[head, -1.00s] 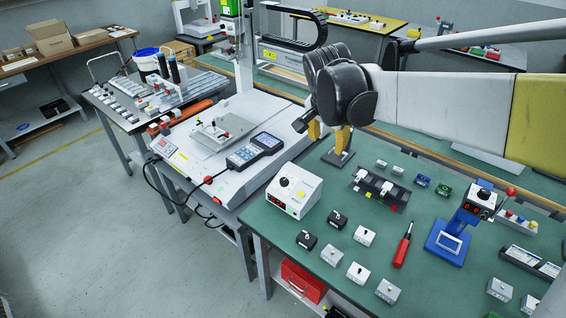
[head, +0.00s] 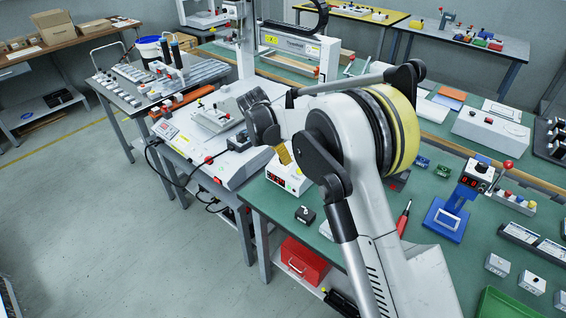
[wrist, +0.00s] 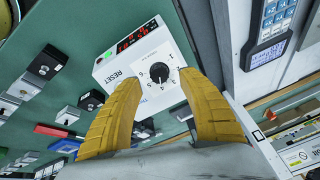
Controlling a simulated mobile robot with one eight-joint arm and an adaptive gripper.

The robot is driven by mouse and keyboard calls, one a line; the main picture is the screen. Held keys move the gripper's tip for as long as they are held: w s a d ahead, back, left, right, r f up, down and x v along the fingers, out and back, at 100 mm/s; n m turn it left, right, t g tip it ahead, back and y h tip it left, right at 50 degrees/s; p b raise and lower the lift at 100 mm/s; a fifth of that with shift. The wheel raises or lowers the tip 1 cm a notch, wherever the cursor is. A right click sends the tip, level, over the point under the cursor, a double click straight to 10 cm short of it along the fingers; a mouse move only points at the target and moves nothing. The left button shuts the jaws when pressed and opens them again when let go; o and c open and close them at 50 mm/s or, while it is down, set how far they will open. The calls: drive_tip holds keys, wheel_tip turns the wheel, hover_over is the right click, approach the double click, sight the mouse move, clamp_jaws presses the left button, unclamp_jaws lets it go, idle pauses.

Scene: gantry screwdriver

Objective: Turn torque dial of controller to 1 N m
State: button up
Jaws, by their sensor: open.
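The controller is a white box (wrist: 150,65) with a red digital display, the word RESET and a black torque dial (wrist: 159,72) ringed by a number scale. In the wrist view the dial lies between and beyond the two yellow fingers of my gripper (wrist: 162,110), which are open and not closed on it. The dial's exact pointer setting is too small to read for sure. In the head view the controller (head: 289,178) stands on the green bench, partly hidden by my arm. One yellow fingertip of my gripper (head: 284,156) shows just above it.
A handheld device with keypad (wrist: 268,28) lies beside the controller in the wrist view. Small black and white boxes, including a black one (head: 305,215), stand on the bench. A blue stand (head: 447,215) is to the right. A red toolbox (head: 302,259) sits on the shelf below.

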drive_tip(key=b+x, duration=0.1)
drive_tip(key=x, duration=0.2)
drive_tip(key=shift+f, duration=0.2)
drive_tip(key=shift+c, duration=0.4)
clamp_jaws()
